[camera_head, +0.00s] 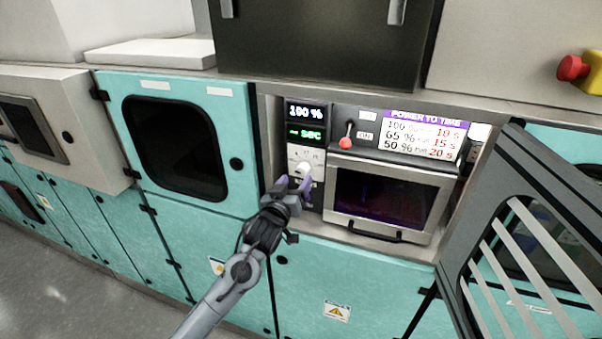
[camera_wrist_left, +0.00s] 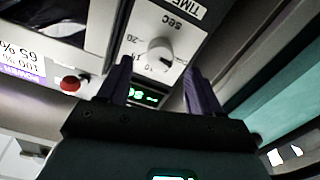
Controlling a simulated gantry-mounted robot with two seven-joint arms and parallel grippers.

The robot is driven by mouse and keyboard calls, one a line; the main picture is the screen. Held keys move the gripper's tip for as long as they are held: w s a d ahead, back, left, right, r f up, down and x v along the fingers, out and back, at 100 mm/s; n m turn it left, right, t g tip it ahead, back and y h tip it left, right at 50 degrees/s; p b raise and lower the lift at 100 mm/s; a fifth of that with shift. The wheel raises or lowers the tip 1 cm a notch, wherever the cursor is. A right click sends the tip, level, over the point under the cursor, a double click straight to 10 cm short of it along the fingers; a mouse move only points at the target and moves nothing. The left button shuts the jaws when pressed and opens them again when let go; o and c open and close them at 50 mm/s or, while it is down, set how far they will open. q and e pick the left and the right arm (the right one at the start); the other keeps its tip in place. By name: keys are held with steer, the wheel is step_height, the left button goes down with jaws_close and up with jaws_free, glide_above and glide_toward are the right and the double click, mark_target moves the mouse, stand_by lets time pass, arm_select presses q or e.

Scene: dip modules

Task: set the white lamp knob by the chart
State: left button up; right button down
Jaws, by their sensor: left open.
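The white lamp knob (camera_head: 304,168) sits on a white dial plate below two displays in the head view. In the left wrist view the knob (camera_wrist_left: 160,50) shows close up, upside down, by the marks 10, 15 and 20 and the words TIME SEC. I cannot tell its exact setting. My left gripper (camera_head: 294,184) is open, its purple fingers apart and pointing at the knob; in the wrist view they lie to either side of it. I cannot tell whether they touch it. The chart (camera_head: 425,135) pairs 100 % with 10 s, 65 % with 15 s, 50 % with 20 s.
A red-tipped lever (camera_head: 346,142) stands right of the knob, above a dark-windowed lamp unit (camera_head: 385,196). An open slatted door (camera_head: 520,240) is at the right.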

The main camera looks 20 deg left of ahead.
mark_target(301, 173)
arm_select(q)
steer(key=shift+w, duration=2.55)
steer(key=c, duration=1.1)
steer(key=shift+o, duration=0.2)
